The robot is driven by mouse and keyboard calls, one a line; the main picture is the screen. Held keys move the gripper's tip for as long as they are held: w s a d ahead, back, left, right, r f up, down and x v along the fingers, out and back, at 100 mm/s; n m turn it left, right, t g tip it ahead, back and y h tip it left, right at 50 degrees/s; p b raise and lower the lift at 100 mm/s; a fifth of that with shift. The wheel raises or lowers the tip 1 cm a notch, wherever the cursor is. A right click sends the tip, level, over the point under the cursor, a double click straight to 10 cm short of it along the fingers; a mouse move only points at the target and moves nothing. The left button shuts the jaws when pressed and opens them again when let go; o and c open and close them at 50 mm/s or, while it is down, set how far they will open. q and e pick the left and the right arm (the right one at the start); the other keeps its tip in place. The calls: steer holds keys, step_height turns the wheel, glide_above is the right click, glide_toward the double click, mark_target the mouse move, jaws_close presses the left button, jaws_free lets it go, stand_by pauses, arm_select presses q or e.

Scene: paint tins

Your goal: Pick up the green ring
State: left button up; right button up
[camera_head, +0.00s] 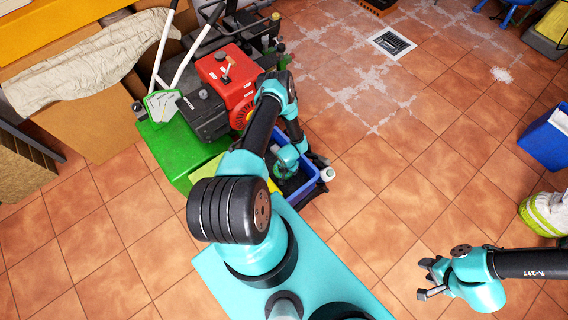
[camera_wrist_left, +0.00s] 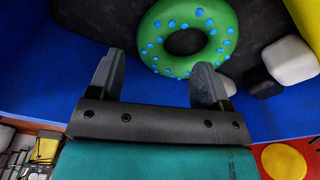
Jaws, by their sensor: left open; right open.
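The green ring with blue dots (camera_wrist_left: 222,38) lies on the dark floor of a blue bin, at the top of the left wrist view. My left gripper (camera_wrist_left: 155,75) is open, its two dark fingers apart and pointing toward the ring. The right finger is near the ring's lower edge; I cannot tell whether it touches. Nothing is between the fingers. In the head view my left arm reaches into the blue bin (camera_head: 312,190), and the ring is hidden there. My right gripper (camera_head: 426,279) is open and empty above the tiled floor at the lower right.
A pale block (camera_wrist_left: 290,60) and a dark piece lie right of the ring in the bin. The blue bin wall (camera_wrist_left: 60,70) surrounds them. A red and green machine (camera_head: 225,80) stands beside the bin. A blue container (camera_head: 545,140) and a yellow-green basket (camera_head: 545,215) stand far right. The tiled floor between is clear.

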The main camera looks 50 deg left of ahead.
mark_target(289, 175)
arm_select(q)
steer(key=shift+f, duration=0.1)
steer(key=shift+w+d+f, duration=0.1)
steer(key=shift+w+f, duration=0.1)
steer(key=shift+f, duration=1.05)
steer(key=shift+w+f, duration=0.2)
steer(key=shift+f, duration=1)
steer(key=shift+c, duration=0.2)
steer(key=c, duration=1.1)
